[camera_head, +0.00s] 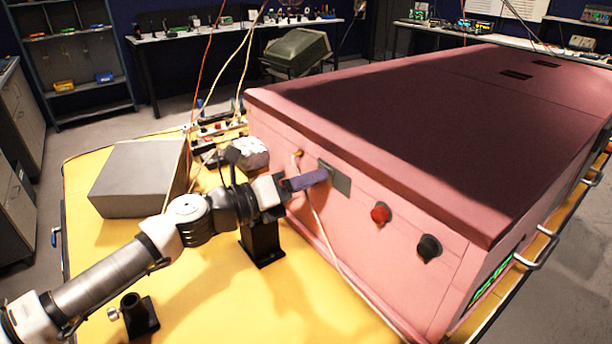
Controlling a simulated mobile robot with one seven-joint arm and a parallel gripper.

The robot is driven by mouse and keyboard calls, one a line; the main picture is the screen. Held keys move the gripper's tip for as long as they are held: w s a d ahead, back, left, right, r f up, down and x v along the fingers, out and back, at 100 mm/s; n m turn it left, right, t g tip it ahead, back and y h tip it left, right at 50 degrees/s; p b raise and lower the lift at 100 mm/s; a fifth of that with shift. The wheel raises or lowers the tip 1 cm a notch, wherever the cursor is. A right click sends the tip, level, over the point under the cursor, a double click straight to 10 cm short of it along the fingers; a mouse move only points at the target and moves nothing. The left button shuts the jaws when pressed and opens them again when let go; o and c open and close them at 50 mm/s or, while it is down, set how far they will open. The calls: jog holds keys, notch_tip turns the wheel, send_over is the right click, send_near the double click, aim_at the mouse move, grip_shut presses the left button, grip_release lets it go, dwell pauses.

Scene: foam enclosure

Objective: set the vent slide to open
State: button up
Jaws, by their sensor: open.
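The pink foam enclosure (385,225) fills the right half of the view. A grey plate (341,182) sits on its near side wall and looks like the vent slide's place. My gripper (312,179) is at this plate, its dark purplish end overlapping the plate's left part. I cannot tell whether it touches. The jaws are open, but the gap between the fingers is not clear from this side. The slide's position cannot be read because my gripper hides part of it.
A red knob (380,213) and a black knob (429,247) stick out of the same wall, right of the plate. A cable hangs down this wall. A black stand (262,240) is below my wrist. A grey box (138,178) lies on the yellow table (215,290).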

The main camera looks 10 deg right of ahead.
jog(key=shift+c, duration=0.4)
grip_shut()
